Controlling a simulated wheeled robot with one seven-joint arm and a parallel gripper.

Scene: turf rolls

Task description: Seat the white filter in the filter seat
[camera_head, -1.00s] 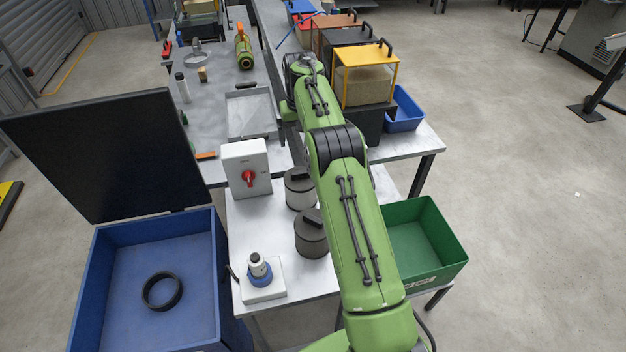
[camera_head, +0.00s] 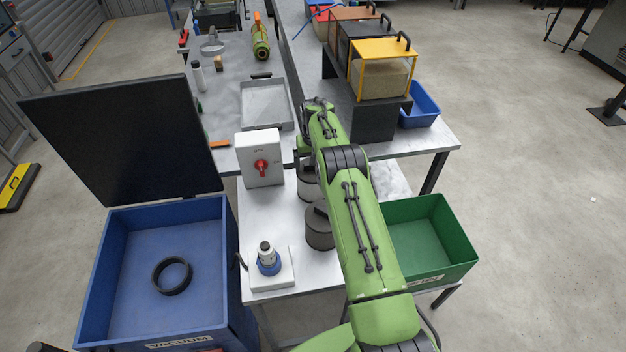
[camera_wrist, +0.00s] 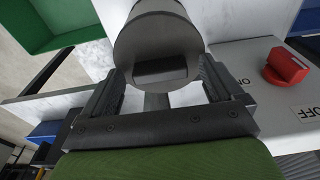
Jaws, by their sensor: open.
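A canister with a dark block handle (camera_wrist: 155,45) fills the top of the wrist view; its side looks pale, so it may be the white filter. My gripper (camera_wrist: 160,74) is open, its fingers either side of the handle end; I see no contact. In the head view this back canister (camera_head: 307,185) stands on the white table, partly behind my arm. A darker grey canister (camera_head: 319,228) stands in front of it. A black ring (camera_head: 172,276), seemingly the filter seat, lies on the floor of the open blue vacuum box (camera_head: 228,250). Nothing sits in the ring.
A switch box with a red knob (camera_head: 262,160) stands close to the back canister. A small white-and-blue fitting (camera_head: 267,260) sits on a white block at the table's front. The vacuum's black lid (camera_head: 125,140) stands raised. A green bin (camera_head: 432,240) is to the right.

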